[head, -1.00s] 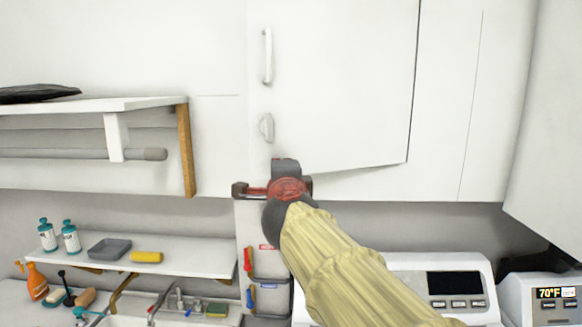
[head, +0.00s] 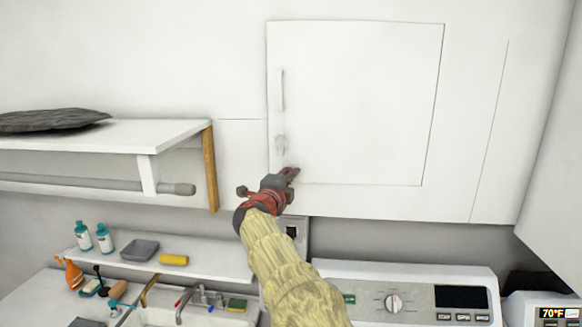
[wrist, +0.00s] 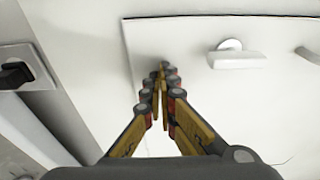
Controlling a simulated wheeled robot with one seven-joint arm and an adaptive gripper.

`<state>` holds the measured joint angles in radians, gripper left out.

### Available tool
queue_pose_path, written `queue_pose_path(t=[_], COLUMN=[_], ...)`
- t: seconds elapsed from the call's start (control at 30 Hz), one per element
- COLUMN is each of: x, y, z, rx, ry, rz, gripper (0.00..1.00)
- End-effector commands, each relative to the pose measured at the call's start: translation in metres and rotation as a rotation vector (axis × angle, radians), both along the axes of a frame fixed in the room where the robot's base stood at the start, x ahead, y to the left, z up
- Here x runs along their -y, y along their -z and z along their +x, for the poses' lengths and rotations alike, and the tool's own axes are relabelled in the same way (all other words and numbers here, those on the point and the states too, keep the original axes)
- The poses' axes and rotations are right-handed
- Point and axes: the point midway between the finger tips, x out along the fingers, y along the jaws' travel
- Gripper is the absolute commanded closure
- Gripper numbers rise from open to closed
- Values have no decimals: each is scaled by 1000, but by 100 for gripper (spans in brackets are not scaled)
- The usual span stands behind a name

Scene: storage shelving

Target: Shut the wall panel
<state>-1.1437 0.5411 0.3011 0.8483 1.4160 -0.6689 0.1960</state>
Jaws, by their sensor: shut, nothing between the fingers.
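The white wall panel (head: 358,105) sits in the wall with its edges looking flush all round. It has a long vertical handle (head: 282,90) and a small latch knob (head: 281,143) near its left edge. My gripper (head: 292,172) is shut and empty at the panel's lower left corner, just below the knob. In the wrist view, the fingertips (wrist: 162,68) point at the panel face (wrist: 180,55) near its corner, with the knob (wrist: 236,58) to their right. I cannot tell whether the tips touch it.
A white shelf (head: 165,132) with a wooden end board (head: 210,165) and a rail is at the left. Below are a lower shelf (head: 215,265) with bottles and a sponge, a sink, and a washer (head: 410,285). A wall outlet (head: 292,232) is below the panel.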

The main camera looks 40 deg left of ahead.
Motion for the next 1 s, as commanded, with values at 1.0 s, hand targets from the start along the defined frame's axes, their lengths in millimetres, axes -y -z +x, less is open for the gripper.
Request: queue_pose_path(t=[1.0], x=[-13], y=[0], z=[19], rx=[0], ry=[-1], rz=[0], gripper=[100])
